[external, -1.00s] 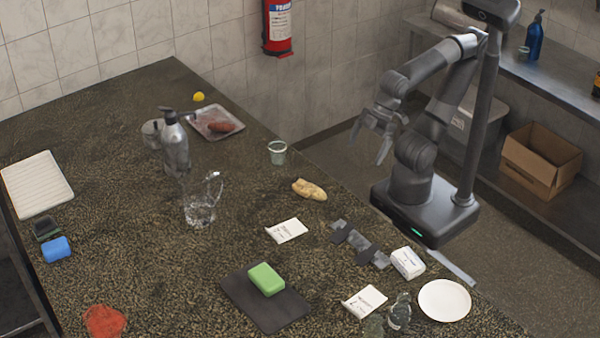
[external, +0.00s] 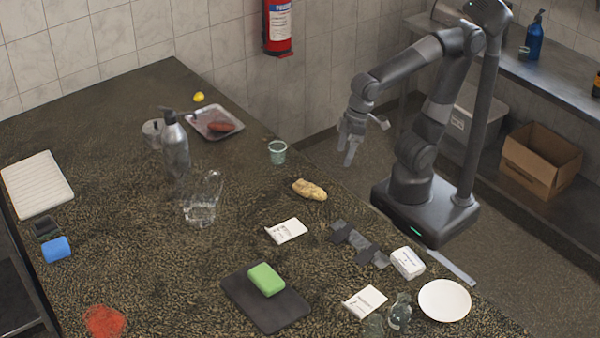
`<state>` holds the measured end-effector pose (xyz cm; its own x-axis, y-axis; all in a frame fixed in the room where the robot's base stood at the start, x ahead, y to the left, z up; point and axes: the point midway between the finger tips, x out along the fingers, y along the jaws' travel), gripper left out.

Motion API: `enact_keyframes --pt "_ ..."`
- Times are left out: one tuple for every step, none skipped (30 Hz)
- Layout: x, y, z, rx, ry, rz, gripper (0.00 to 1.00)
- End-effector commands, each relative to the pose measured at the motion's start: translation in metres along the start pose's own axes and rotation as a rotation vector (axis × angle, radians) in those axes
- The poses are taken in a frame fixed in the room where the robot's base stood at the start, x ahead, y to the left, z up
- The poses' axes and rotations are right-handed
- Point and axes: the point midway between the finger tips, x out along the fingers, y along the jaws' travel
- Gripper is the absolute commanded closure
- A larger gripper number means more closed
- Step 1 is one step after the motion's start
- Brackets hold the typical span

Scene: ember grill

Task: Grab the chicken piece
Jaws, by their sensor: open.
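A tan, lumpy piece that looks like the chicken piece (external: 309,189) lies on the dark speckled counter (external: 130,245), near its right edge. My gripper (external: 350,157) is open and empty, with its fingers pointing down. In the picture it is above and to the right of the chicken piece, clearly apart from it, and appears to be beyond the counter's edge.
A green cup (external: 277,152) and a folded white card (external: 286,231) are close to the chicken piece. A grey bottle (external: 175,143), a clear jug (external: 201,206) and a tray (external: 229,119) with reddish meat (external: 220,126) stand farther left. Counter around the piece is mostly bare.

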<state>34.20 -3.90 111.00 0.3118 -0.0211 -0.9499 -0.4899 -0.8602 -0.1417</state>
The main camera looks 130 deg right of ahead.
Motion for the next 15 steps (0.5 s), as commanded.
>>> enact_keyframes --pt "0.008 0.004 -0.012 0.092 -0.031 0.02 0.23" --pt "0.013 0.007 -0.018 0.15 -0.046 0.031 0.23" --pt "0.018 0.011 -0.026 0.227 -0.065 0.045 0.23" --pt "0.023 0.014 -0.032 0.285 -0.079 0.057 0.23" --pt "0.028 0.017 -0.038 0.341 -0.092 0.068 0.23" --pt "0.034 0.021 -0.045 0.412 -0.11 0.084 0.23" --pt "0.038 0.024 -0.051 0.463 -0.121 0.095 0.23" --pt "0.043 0.027 -0.055 0.51 -0.132 0.105 0.23" --pt "0.048 0.031 -0.061 0.568 -0.143 0.118 0.23" --pt "0.051 0.034 -0.064 0.607 -0.151 0.127 0.23" --pt "0.055 0.036 -0.068 0.642 -0.158 0.136 0.23" --pt "0.058 0.039 -0.071 0.682 -0.165 0.145 0.23" --pt "0.061 0.041 -0.073 0.706 -0.17 0.151 0.23" --pt "0.062 0.042 -0.075 0.726 -0.174 0.156 0.23" --pt "0.065 0.044 -0.077 0.748 -0.178 0.162 0.23"
